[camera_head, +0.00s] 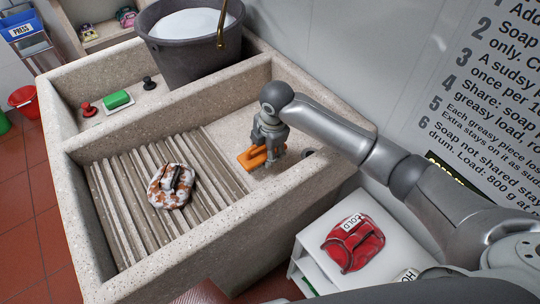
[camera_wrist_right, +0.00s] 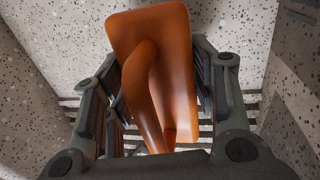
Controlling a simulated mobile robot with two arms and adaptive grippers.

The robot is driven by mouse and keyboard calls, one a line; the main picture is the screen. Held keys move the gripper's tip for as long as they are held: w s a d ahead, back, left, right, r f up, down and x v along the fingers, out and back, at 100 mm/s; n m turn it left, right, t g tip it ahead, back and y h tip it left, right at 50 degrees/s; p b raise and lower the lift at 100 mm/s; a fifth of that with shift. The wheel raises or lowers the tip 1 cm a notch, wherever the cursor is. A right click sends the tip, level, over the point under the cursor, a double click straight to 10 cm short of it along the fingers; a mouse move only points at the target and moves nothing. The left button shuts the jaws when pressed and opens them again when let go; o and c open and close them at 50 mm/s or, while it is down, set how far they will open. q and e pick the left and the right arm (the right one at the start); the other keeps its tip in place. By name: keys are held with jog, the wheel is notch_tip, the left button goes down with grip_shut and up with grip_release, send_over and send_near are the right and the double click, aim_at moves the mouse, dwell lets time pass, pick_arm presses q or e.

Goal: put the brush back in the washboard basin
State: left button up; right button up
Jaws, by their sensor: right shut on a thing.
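The orange brush (camera_head: 249,158) is inside the outline of the right-hand basin of the stone washboard (camera_head: 215,128), over the smooth part beside the ridges. My right gripper (camera_head: 268,150) points down and is shut on the brush's handle. In the right wrist view the brush (camera_wrist_right: 148,35) fills the space between the two fingers, its loop handle towards the camera. I cannot tell whether the brush's underside touches the basin floor. My left gripper is not in view.
A brown-and-white bundle (camera_head: 172,186) lies on the ridges. Behind the dividing wall are a green soap bar (camera_head: 116,99), two small knobs and a grey tub (camera_head: 190,52). A white shelf (camera_head: 310,245) with a red bundle (camera_head: 355,243) stands at the front right.

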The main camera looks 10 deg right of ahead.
jog(key=shift+w+d+f, duration=0.25)
jog(key=shift+f, duration=0.2)
jog(key=shift+w+d+f, duration=0.2)
jog(key=shift+w+f, duration=0.05)
jog(key=shift+f, duration=0.15)
jog(key=shift+w+d+f, duration=0.1)
jog(key=shift+f, duration=0.8)
jog(key=shift+w+d+f, duration=0.1)
jog(key=shift+f, duration=0.75)
jog(key=shift+s, duration=0.1)
jog(key=o, duration=1)
jog(key=shift+f, duration=0.15)
jog(key=r, duration=0.4)
jog(key=s+r, duration=0.1)
jog(key=r, duration=0.3)
jog(key=s+r, duration=0.1)
jog(key=r, duration=0.3)
jog(key=shift+d+r, duration=0.1)
jog(key=shift+d, duration=0.3)
